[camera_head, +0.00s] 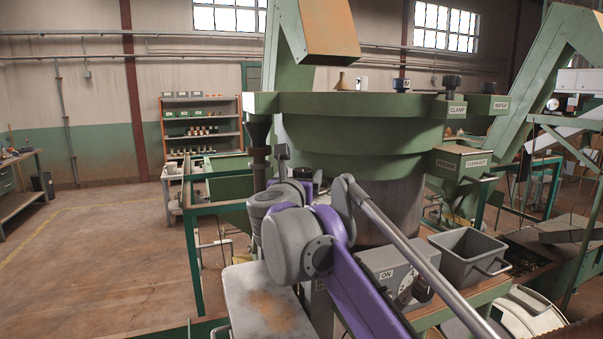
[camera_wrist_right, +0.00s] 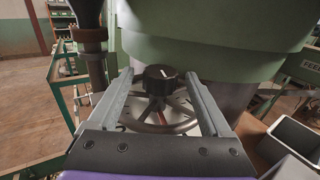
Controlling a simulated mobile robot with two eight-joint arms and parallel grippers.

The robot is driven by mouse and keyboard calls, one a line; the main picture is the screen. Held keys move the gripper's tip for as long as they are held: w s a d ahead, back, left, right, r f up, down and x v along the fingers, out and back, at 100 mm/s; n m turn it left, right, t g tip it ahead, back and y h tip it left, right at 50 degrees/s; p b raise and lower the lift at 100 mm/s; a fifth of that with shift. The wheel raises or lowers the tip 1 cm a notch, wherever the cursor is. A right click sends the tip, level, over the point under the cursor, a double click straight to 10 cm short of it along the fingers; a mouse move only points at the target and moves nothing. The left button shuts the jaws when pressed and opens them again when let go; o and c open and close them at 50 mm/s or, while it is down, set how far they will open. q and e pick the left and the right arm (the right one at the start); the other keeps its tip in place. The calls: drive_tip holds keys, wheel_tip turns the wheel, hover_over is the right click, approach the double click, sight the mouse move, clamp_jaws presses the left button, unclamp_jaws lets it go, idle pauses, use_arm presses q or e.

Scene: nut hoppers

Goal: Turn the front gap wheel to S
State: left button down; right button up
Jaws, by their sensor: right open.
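In the right wrist view a spoked handwheel (camera_wrist_right: 138,120) with a black knob (camera_wrist_right: 160,78) stands in front of the green machine. The knob carries a white line. A pale dial plate shows partly behind the spokes; no S can be read. My right gripper (camera_wrist_right: 159,74) is open, with one finger to each side of the wheel and knob. Nothing is visibly gripped, and I cannot tell whether the fingers touch the rim. In the head view my purple right arm hides the wheel. My left gripper is not in view.
The green hopper bowl (camera_head: 360,135) rises close behind the gripper. A grey control box (camera_head: 390,268) marked ON and a grey bin (camera_head: 467,257) stand right of my arm. Open floor (camera_head: 95,250) lies farther left.

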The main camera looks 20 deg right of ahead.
drive_tip(key=shift+w+d, duration=0.35)
drive_tip(key=shift+w, duration=0.1)
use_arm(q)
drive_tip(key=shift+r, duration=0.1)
use_arm(e)
clamp_jaws()
drive_tip(key=shift+a+r+m+g+h+p, duration=0.15)
drive_tip(key=shift+m+g+h+p, duration=0.25)
drive_tip(key=shift+m+g+h, duration=0.4)
drive_tip(key=shift+w+a+m+g+h+p, duration=0.15)
drive_tip(key=shift+m+g+h+p, duration=0.15)
drive_tip(key=shift+m+g+h, duration=0.5)
drive_tip(key=shift+w+m+g+h, duration=0.1)
drive_tip(key=shift+m+g+h, duration=0.5)
drive_tip(key=shift+g+h, duration=0.3)
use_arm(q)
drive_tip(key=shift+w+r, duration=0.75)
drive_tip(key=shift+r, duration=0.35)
use_arm(e)
drive_tip(key=shift+w+f+m+g+h, duration=0.1)
drive_tip(key=shift+m+g+h, duration=0.45)
drive_tip(key=shift+m+g, duration=0.4)
drive_tip(key=shift+w+f+m+g+h, duration=0.1)
drive_tip(key=shift+m+g+h, duration=0.5)
drive_tip(key=shift+g, duration=0.65)
drive_tip(key=shift+m+g, duration=0.25)
drive_tip(key=shift+g, duration=0.05)
